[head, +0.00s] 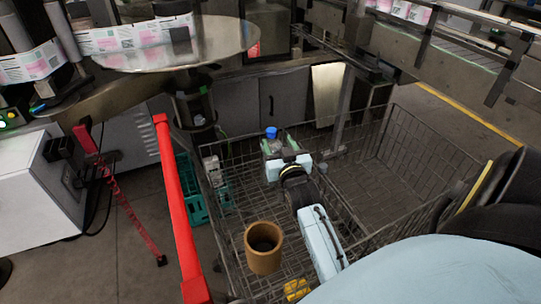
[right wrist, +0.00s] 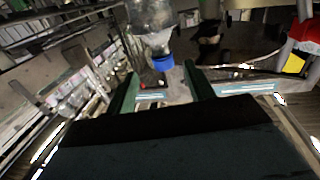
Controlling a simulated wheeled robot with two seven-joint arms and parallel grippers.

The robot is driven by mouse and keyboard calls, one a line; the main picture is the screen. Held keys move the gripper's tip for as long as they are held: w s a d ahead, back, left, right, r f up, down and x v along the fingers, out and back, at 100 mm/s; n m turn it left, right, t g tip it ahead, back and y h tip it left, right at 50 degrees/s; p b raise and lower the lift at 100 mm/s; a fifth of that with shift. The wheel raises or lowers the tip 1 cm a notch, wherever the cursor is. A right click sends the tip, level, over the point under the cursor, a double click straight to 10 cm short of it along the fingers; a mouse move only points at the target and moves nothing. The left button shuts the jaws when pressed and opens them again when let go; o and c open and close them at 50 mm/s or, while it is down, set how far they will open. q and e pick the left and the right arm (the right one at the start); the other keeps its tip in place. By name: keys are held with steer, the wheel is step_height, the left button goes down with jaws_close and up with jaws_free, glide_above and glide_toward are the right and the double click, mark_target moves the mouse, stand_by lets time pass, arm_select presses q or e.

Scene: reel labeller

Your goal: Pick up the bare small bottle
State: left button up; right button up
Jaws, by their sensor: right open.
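The small bottle (head: 271,132) shows its blue cap between the green fingers of my right gripper (head: 274,148) in the head view. In the right wrist view the bottle (right wrist: 151,22) is clear, with a blue cap and no label that I can see. There it lies beyond and between the open fingertips of the right gripper (right wrist: 160,78). The fingers stand apart on both sides, and I see no contact. Much of the bottle is hidden by the gripper in the head view. My left gripper is not in view.
A wire basket cart (head: 385,165) lies beneath my right arm. A brown cup-like container (head: 263,249) is near its front. A red bar (head: 175,200) runs along the left, with a teal crate (head: 190,197) behind it. The labeller's round plate (head: 205,45) is at the back left.

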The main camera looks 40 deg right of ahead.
mark_target(270, 129)
steer(key=b+x, duration=0.1)
steer(key=x, duration=0.7)
steer(key=shift+a+f, duration=0.15)
steer(key=shift+a, duration=0.05)
jaws_close()
